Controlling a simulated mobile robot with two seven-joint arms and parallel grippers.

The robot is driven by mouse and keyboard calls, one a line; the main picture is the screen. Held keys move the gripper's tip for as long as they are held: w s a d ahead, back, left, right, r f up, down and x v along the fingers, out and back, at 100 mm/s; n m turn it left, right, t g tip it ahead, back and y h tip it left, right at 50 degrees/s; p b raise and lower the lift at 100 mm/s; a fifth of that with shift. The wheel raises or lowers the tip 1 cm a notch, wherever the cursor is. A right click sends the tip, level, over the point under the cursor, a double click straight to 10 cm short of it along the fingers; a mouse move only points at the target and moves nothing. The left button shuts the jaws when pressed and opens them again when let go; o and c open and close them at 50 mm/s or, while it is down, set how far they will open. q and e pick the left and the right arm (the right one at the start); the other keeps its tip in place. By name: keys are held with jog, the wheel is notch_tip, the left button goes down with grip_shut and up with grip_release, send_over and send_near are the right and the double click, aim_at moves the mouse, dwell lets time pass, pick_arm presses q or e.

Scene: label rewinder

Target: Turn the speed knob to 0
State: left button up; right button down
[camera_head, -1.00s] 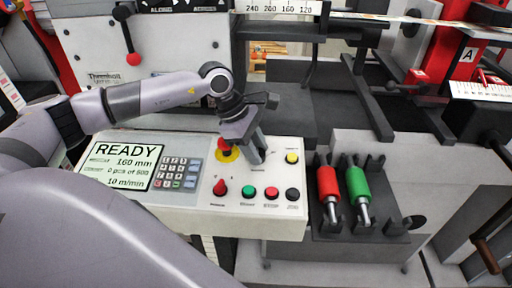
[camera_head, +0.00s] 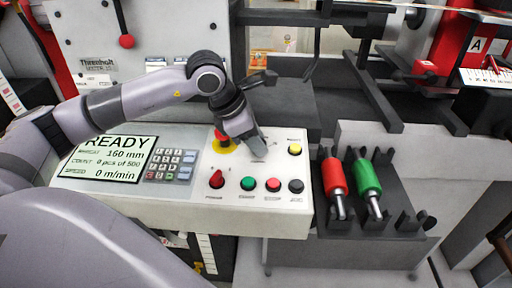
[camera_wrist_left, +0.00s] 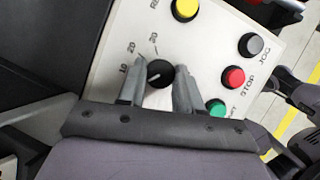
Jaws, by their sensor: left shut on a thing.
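The speed knob (camera_wrist_left: 160,73) is a small black round knob on the white control panel (camera_head: 225,208). In the left wrist view it sits between the two fingers of my left gripper (camera_wrist_left: 158,85), with marks 10, 20 and 30 around it. My left gripper also shows in the head view (camera_head: 257,150), angled down onto the panel, and it hides the knob there. It is shut on the knob. The display (camera_head: 112,160) reads READY, 160 mm, 0 pcs of 500 and 0 m/min. My right gripper is not in view.
Near the gripper are a red emergency stop button (camera_head: 221,136) on yellow and a yellow button (camera_head: 295,149). Red power knob (camera_head: 216,179), green (camera_head: 248,183), red (camera_head: 273,185) and black (camera_head: 296,186) buttons line the front. Red (camera_head: 334,176) and green (camera_head: 367,177) rollers lie in a rack on the right.

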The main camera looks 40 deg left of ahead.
pick_arm(q)
jog(key=shift+n+y+b, duration=0.3)
jog(key=shift+n+b, duration=0.35)
jog(key=shift+n, duration=0.25)
jog(key=o, duration=1)
jog(key=shift+o, duration=0.2)
jog(key=shift+r, duration=0.15)
jog(key=v, duration=0.7)
jog(key=shift+s, duration=0.2)
jog(key=shift+d, duration=0.1)
